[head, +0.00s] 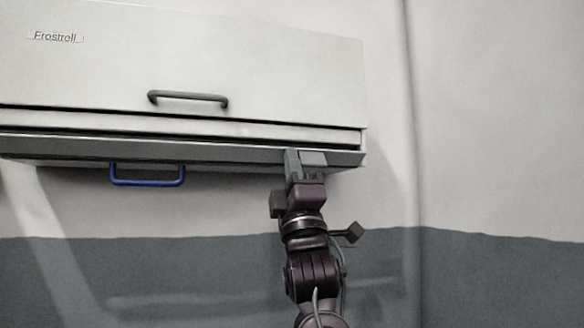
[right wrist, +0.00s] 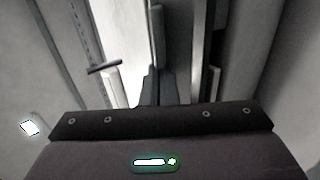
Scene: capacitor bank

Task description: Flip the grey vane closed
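The grey vane (head: 225,152) is a long, thin flap along the underside of the white unit. It stands out from the unit's lower front edge, with a dark gap above it. My right gripper (head: 305,160) is at the vane's right end, reaching up from below. Its fingers overlap the vane's front edge; I cannot tell whether they touch it. In the right wrist view the fingers (right wrist: 159,88) look close together, with nothing visible held between them. My left gripper is not in view.
The white wall unit (head: 240,60) has a dark handle (head: 188,98) on its front panel. A blue handle (head: 147,181) hangs below the vane, left of my right gripper. The wall (head: 490,120) to the right is bare.

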